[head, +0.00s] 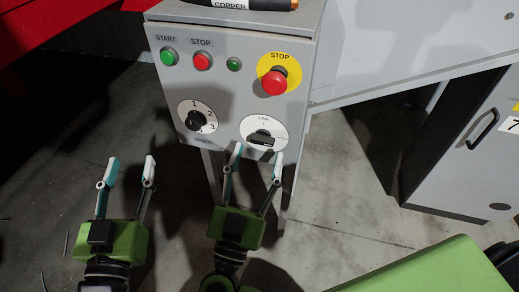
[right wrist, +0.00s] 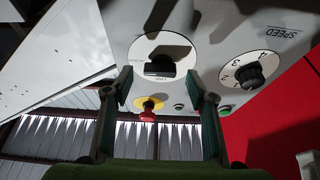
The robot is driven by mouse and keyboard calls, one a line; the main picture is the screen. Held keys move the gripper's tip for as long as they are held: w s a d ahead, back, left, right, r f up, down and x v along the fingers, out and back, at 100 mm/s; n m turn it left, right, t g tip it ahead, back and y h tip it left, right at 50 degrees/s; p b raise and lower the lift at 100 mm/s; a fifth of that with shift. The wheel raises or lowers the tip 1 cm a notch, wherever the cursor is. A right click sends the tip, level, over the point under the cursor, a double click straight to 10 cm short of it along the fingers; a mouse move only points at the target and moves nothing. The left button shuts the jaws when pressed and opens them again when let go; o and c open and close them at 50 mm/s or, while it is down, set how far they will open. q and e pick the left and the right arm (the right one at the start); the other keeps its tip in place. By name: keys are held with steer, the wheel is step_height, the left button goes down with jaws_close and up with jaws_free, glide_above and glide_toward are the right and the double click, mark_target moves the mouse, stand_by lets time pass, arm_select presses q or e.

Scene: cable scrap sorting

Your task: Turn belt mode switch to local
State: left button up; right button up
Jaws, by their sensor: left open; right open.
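The belt mode switch (head: 262,138) is a black bar-shaped knob on a white round plate, low on the right of the grey control box's front. Its bar lies roughly level; the plate reads LINE at the top, and any other wording is hidden or too small. My right gripper (head: 258,153) is open and empty just below the switch, its fingertips at either side of the plate's lower part. In the right wrist view, the switch (right wrist: 160,68) shows between and beyond the open fingers (right wrist: 159,88), seemingly apart from them. My left gripper (head: 131,162) is open and empty, left of the box.
The control box (head: 238,108) also carries a speed dial (head: 196,120), green start button (head: 168,57), red stop button (head: 202,61), green lamp (head: 234,64) and red emergency stop (head: 273,82) on yellow. A grey cabinet (head: 450,160) stands right. Floor between is clear.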

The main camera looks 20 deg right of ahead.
steer(key=v, duration=0.9)
steer(key=shift+s+a, duration=0.15)
steer(key=shift+s, duration=0.1)
steer(key=shift+f, duration=0.15)
